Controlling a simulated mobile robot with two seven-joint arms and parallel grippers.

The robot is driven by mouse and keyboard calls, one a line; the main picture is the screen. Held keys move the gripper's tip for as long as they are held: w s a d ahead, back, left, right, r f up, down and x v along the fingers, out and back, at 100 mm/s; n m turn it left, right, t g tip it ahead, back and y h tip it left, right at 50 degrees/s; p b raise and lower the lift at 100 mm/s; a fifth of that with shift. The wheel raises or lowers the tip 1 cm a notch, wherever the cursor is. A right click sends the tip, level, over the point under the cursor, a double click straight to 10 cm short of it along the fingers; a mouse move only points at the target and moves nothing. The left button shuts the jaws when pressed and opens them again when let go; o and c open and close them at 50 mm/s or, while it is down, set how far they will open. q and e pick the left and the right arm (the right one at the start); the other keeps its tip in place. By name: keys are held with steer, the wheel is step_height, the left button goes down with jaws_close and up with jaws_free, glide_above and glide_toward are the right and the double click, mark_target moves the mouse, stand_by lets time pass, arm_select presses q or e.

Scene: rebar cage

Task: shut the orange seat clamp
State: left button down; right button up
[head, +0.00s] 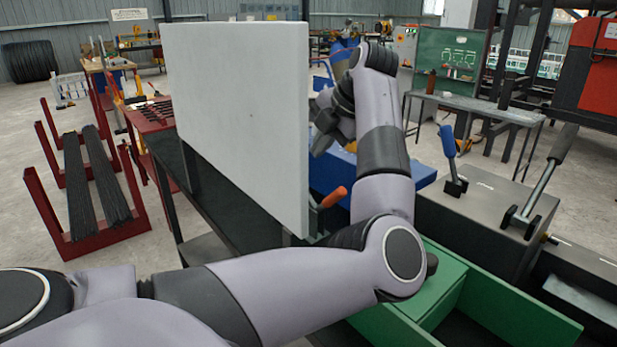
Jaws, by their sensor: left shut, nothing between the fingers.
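The orange seat clamp shows as an orange handle (334,197), tilted up to the right, just beside the lower right corner of a large pale panel. Its base is mostly hidden behind the panel and my left arm, so how far it is open is hard to tell. My left gripper (318,132) is above the orange handle, near the panel's right edge, apart from the handle. It is shut with nothing seen in it; its fingertips are partly hidden by the panel. My right gripper is not in view.
The upright pale panel (240,110) blocks much of the middle. A blue-handled clamp (448,142) and a black-handled lever (545,180) stand on a grey box at right. A green tray (510,318) lies below my arm. Red racks (100,240) with dark bars stand at left.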

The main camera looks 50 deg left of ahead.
arm_select(q)
steer(key=d+m, duration=0.1)
steer(key=m, duration=0.4)
steer(key=d+m+p, duration=0.1)
steer(key=m, duration=0.4)
steer(key=d+r+m+y, duration=0.1)
steer(key=m, duration=0.4)
steer(key=shift+d+m+t, duration=0.3)
steer(key=shift+d, duration=0.05)
steer(key=m, duration=0.2)
steer(key=d+m, duration=0.1)
steer(key=m, duration=0.1)
steer(key=shift+y+p, duration=0.3)
steer(key=x, duration=0.7)
steer(key=p+x, duration=0.1)
steer(key=x, duration=0.6)
steer(key=shift+w, duration=0.25)
